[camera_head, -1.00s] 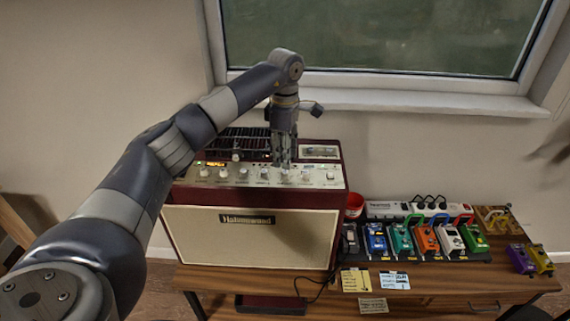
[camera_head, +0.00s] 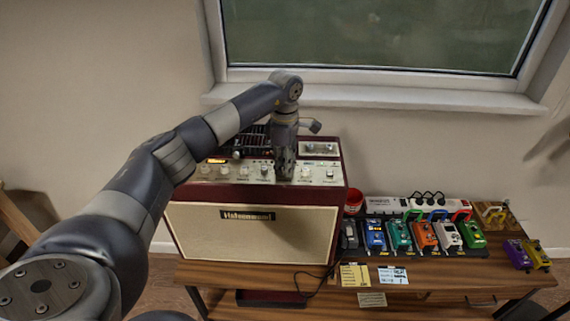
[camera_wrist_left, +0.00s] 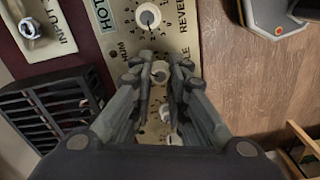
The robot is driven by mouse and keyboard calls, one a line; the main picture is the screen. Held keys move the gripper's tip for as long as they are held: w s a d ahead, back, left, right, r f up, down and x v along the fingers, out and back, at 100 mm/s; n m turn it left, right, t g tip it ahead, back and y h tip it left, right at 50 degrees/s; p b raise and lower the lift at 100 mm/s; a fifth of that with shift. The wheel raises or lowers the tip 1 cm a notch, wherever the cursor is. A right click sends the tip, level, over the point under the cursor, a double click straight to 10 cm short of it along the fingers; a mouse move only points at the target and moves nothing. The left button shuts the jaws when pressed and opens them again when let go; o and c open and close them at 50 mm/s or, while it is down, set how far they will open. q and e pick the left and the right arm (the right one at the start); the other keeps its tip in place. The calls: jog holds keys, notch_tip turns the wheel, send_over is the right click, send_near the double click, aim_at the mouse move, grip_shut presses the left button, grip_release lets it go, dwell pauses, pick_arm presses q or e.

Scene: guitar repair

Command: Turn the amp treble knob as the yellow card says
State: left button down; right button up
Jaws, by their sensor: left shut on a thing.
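The dark red amp (camera_head: 337,225) with a cream front grille stands on the table, its row of white knobs on the sloped top panel. My left gripper (camera_head: 285,177) points down onto that panel, right of its middle. In the left wrist view its two fingers (camera_wrist_left: 160,78) are shut around a white knob (camera_wrist_left: 160,71), one on each side. A label partly hidden behind a finger, ending in "LE", is beside it. A knob near "REVER…" (camera_wrist_left: 148,16) is clear of the fingers. The yellow card (camera_head: 354,276) lies right of the amp; its writing is too small to read.
A white card (camera_head: 393,276) lies beside the yellow one, with a paler card (camera_head: 372,300) below. Several coloured pedals (camera_head: 423,236), a power strip (camera_head: 385,206) and a red cup (camera_head: 354,201) are to the right. A dark rack (camera_wrist_left: 50,108) stands near the gripper.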

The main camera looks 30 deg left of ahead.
pick_arm(q)
jog(key=shift+n, duration=0.3)
jog(key=n, duration=0.8)
jog(key=shift+b, duration=0.3)
jog(key=n, duration=0.4)
jog(key=shift+n, duration=0.4)
jog(key=shift+r+n, duration=0.1)
jog(key=shift+n, duration=2.2)
jog(key=c, duration=1.5)
grip_release()
notch_tip(320, 180, up, 12)
jog(key=shift+f, duration=0.1)
